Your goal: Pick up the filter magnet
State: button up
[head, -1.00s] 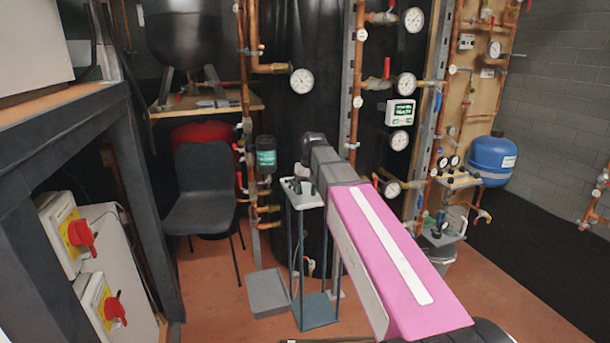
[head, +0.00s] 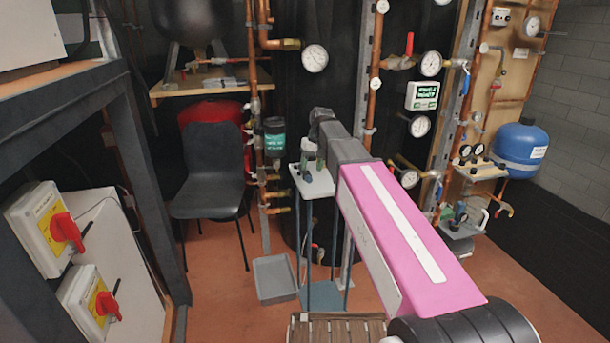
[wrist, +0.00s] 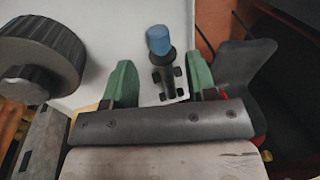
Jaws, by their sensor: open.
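A small black rod with a blue end (wrist: 160,60), which looks like the filter magnet, shows in the wrist view over a pale stand top (wrist: 90,95). My gripper (wrist: 160,78) is open, with one green finger on each side of the rod and visible gaps between. In the head view my gripper (head: 314,168) is at the small stand top (head: 318,188), at the end of my pink arm. The magnet is too small to make out there. I cannot tell whether the fingers touch the stand.
A large black ribbed knob or cap (wrist: 40,50) is left of the fingers. A black bottle-like unit with a green label (head: 274,138) hangs on the pipes behind the stand. A dark chair (head: 212,175) is left; a grey tray (head: 275,278) is on the floor.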

aim_at(309, 176)
jog(key=shift+s+a+f, duration=0.1)
jog(key=shift+a+f, duration=0.05)
jog(key=shift+f, duration=0.7)
jog(key=shift+w+a+f, duration=0.1)
jog(key=shift+a+f, duration=0.1)
jog(key=shift+f, duration=0.65)
jog(key=shift+s+a+f, duration=0.1)
jog(key=shift+a+f, duration=0.05)
jog(key=shift+f, duration=0.7)
jog(key=c, duration=0.8)
